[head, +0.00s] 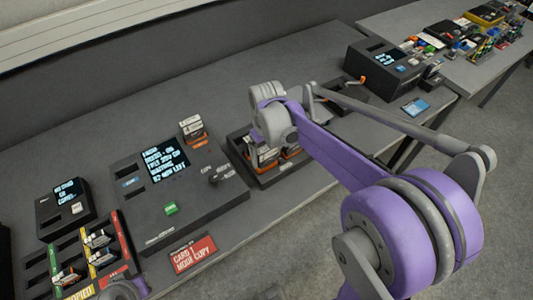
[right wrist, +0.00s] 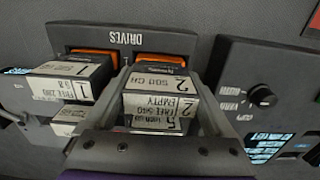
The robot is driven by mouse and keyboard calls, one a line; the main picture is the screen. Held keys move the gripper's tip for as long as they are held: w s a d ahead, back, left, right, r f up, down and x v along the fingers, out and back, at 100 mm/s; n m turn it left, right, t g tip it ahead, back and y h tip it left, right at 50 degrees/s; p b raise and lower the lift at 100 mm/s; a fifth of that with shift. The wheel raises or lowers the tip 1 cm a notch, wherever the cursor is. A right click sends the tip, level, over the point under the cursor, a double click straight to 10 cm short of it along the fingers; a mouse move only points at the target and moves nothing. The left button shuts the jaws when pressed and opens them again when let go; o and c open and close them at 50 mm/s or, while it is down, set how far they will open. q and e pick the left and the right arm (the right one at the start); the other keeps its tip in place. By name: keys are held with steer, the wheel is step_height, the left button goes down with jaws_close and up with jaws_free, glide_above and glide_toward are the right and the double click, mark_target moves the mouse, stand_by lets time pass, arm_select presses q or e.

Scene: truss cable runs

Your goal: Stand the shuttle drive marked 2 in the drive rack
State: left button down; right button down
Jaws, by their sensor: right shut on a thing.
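The drive rack (right wrist: 122,38), a dark tray lettered DRIVES, lies under the gripper and shows in the head view (head: 270,182), partly behind my right wrist. The held drive is at the rack's right place, beside a drive marked 1 (right wrist: 65,82); I cannot tell whether it is fully seated.
Left of the rack in the head view stands a large dark console (head: 205,205) with a lit screen and a knob. Another labelled drive (head: 192,129) stands at its back. A red card (head: 193,253) lies at the front edge. Bench behind the rack is clear.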

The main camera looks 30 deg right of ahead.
mark_target(266, 148)
arm_select(q)
steer(key=shift+s+f+b, duration=0.1)
steer(key=shift+f+b, duration=0.2)
steer(key=shift+f, duration=0.1)
arm_select(e)
steer(key=shift+f, duration=0.55)
jaws_free()
arm_select(q)
steer(key=shift+r, duration=0.1)
arm_select(e)
steer(key=shift+r, duration=0.15)
steer(key=shift+r+p, duration=2.25)
steer(key=shift+r, duration=1.45)
arm_select(q)
steer(key=r, duration=0.1)
steer(key=w+r, duration=0.1)
steer(key=r, duration=0.3)
steer(key=shift+w+r, duration=0.2)
steer(key=shift+w, duration=0.15)
